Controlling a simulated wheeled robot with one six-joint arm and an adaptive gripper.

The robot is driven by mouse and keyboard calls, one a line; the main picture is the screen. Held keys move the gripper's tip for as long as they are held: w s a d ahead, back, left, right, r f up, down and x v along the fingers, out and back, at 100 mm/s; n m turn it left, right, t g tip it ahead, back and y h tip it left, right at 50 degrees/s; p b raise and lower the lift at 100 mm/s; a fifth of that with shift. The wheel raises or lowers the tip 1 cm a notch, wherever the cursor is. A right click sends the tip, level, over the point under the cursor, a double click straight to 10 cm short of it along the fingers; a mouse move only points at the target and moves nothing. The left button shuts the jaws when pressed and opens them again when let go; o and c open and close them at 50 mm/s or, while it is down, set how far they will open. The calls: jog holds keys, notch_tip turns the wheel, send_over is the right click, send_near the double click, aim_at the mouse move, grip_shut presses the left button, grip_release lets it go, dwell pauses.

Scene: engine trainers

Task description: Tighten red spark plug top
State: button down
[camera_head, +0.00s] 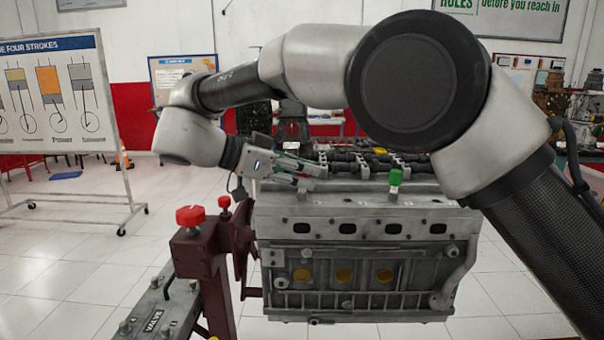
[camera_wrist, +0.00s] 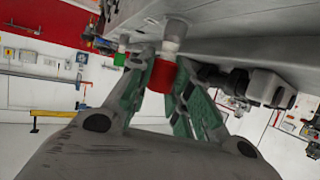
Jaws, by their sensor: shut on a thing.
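The red spark plug top (camera_wrist: 163,76) is between the fingertips of my gripper (camera_wrist: 165,68) in the wrist view. A white plug body (camera_wrist: 173,35) joins it to the engine block (camera_wrist: 235,45). My gripper is shut on the red top, with the fingers on both sides of it. A green plug top (camera_head: 395,178) stands farther right on the engine, apart from my gripper. It also shows in the wrist view (camera_wrist: 120,58).
The dark red engine stand (camera_head: 198,260) is left of the block and carries red knobs (camera_head: 190,215). A grey valve bench (camera_head: 165,305) is at the lower left. A four-strokes board (camera_head: 60,95) stands on the left. Open tiled floor lies between them.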

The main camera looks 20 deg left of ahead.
dwell(0.4)
jog(key=c, duration=1.3)
grip_release()
